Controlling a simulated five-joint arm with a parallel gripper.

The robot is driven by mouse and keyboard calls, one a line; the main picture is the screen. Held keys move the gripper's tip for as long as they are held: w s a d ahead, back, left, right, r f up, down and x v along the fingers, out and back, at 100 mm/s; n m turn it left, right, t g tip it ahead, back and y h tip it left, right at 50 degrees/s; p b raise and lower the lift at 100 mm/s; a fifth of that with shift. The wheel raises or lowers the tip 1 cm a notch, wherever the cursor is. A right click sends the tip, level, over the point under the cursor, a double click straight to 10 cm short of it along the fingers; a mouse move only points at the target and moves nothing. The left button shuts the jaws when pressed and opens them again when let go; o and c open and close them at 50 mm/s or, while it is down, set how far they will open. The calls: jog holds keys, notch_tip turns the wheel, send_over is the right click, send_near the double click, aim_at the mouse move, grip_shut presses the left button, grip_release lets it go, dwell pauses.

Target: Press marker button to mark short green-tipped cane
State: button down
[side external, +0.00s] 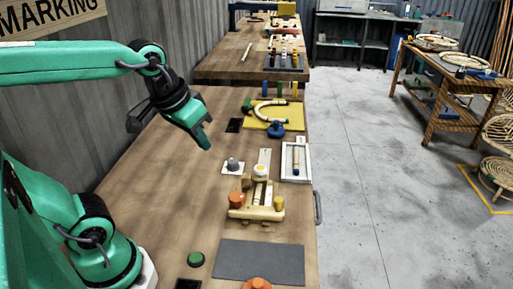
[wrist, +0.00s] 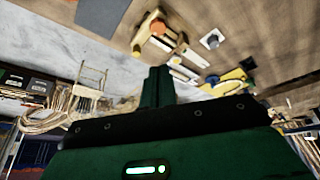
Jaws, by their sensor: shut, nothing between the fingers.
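My gripper (side external: 207,143) is shut and empty, held in the air above the table, left of the work fixtures. Its closed fingers also show in the wrist view (wrist: 160,82). A wooden jig (side external: 256,212) with an orange knob (side external: 236,200) stands on the table. Just behind it is a round pale yellow button-like cap (side external: 260,170). A grey knob on a white plate (side external: 233,166) sits to its left. I cannot tell which one is the marker button. A curved cane (side external: 270,119) with a greenish left end lies on a yellow board (side external: 288,124). I cannot confirm a short green-tipped cane.
A white-framed tray (side external: 296,176) holds a slim rod. A blue knob (side external: 277,129) stands at the yellow board's near edge. A grey mat (side external: 258,262), a green button (side external: 196,259) and an orange knob (side external: 257,284) are nearer. The table's left side is mostly clear.

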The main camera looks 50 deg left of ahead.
jog(key=w+a+r+n+g, duration=0.1)
jog(key=w+a+n+g, duration=0.15)
jog(key=w, duration=0.65)
jog(key=n+g, duration=0.2)
jog(key=n, duration=0.3)
send_over(260, 168)
jog(key=shift+w+a+f, duration=0.1)
jog(key=shift+f, duration=2.05)
notch_tip(260, 168, down, 14)
jog(key=shift+f, duration=0.1)
jog(key=shift+f, duration=1.15)
jog(key=shift+r, duration=0.1)
